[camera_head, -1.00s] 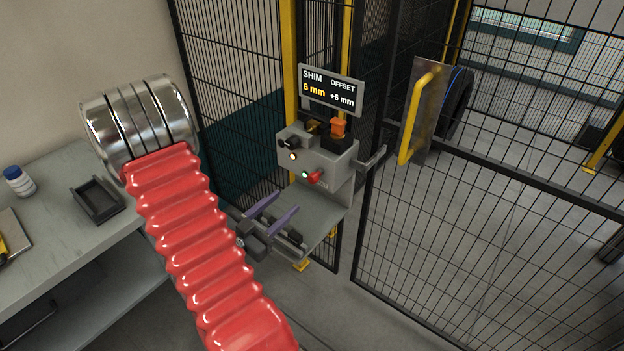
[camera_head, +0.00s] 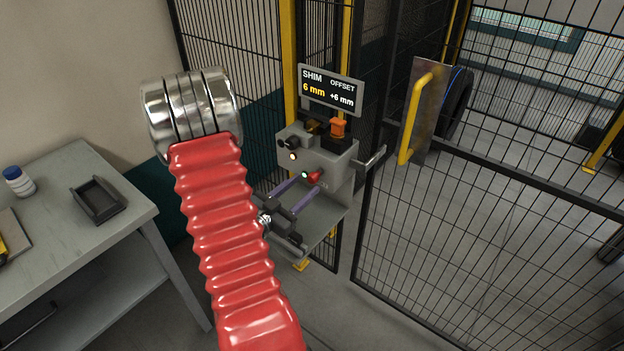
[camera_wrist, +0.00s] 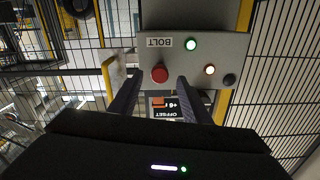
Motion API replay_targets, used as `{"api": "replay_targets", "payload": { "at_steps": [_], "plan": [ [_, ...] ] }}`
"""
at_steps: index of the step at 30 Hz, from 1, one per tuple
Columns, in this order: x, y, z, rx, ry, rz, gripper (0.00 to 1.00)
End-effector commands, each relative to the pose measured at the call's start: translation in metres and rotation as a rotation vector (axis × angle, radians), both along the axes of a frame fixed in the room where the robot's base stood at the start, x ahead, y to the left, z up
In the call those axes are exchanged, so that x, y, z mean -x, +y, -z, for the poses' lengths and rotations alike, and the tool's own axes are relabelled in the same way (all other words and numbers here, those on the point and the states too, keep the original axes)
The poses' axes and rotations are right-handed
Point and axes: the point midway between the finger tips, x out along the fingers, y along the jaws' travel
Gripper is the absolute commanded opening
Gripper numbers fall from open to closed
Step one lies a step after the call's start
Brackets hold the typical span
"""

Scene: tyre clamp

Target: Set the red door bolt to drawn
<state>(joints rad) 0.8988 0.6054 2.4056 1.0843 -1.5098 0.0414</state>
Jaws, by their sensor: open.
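The red bolt knob (camera_head: 315,176) is on the front of the grey console (camera_head: 330,170), beside a lit green lamp (camera_head: 305,174). In the wrist view the red knob (camera_wrist: 160,74) sits below an upside-down BOLT label (camera_wrist: 172,43). My gripper (camera_head: 307,184) is open, its two purple fingers pointing at the console front. In the wrist view the gripper (camera_wrist: 159,79) has a finger on either side of the knob, with a gap to each. I cannot tell how far in front of the knob the fingertips are.
A lit amber lamp (camera_head: 292,156) and a black knob (camera_head: 292,142) are higher on the console. An orange part (camera_head: 338,126) stands on top, under the SHIM/OFFSET display (camera_head: 331,90). The mesh gate's yellow handle (camera_head: 413,115) is to the right. A workbench (camera_head: 60,230) is at left.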

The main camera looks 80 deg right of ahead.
Motion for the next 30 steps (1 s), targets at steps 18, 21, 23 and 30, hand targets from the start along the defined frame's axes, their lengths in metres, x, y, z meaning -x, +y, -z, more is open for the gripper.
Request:
{"api": "replay_targets", "payload": {
  "at_steps": [18, 21, 23, 30],
  "plan": [
    [0.02, -0.047, 0.0, -0.001, 0.0, -0.001, 0.43],
    [0.019, -0.047, 0.0, -0.001, 0.0, -0.001, 0.43],
    [0.019, -0.047, 0.0, -0.001, 0.0, -0.002, 0.43],
    [0.019, -0.047, 0.0, -0.001, 0.0, -0.002, 0.28]
  ]
}}
